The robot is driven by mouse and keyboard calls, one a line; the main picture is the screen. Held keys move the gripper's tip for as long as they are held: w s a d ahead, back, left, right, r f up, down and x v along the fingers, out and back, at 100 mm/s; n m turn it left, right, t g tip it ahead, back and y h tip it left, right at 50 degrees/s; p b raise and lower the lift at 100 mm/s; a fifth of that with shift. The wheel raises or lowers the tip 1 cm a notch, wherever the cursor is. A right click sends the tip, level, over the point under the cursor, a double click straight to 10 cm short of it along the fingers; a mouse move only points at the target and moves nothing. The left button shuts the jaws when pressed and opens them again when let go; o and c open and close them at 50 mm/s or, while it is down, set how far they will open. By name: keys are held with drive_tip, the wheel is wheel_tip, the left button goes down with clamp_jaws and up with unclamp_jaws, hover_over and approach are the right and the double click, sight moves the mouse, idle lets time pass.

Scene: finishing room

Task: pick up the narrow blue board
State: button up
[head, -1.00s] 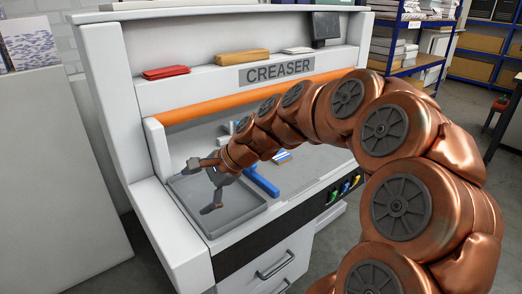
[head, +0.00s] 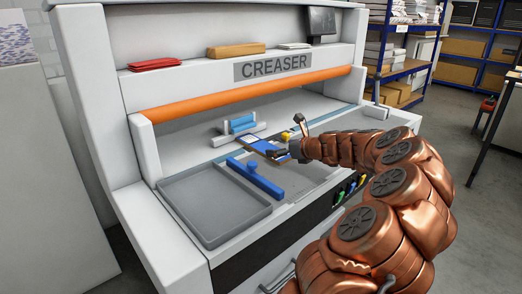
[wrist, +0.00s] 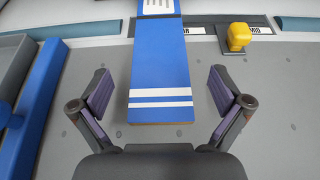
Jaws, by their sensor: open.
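The narrow blue board (wrist: 160,65) lies flat on the grey bed of the creaser, with two white stripes across its near end. Its far end carries a white patch with dark marks, cut off by the top of the wrist view. In the head view the board (head: 262,146) is partly hidden by my gripper (head: 288,141). In the wrist view my gripper (wrist: 159,92) is open and empty, one finger on each side of the board's near half, with a gap on both sides.
A blue bar (head: 256,179) lies left of the board, beside a shallow grey tray (head: 212,205). A yellow knob (wrist: 238,37) stands to the right near a labelled strip. The orange roller (head: 240,97) spans the machine above the bed.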

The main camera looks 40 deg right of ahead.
sight(266, 147)
drive_tip(key=shift+x, duration=2.85)
drive_tip(key=shift+a, duration=0.1)
drive_tip(key=c, duration=1.3)
drive_tip(key=shift+s+r, duration=0.1)
drive_tip(key=shift+r, duration=0.05)
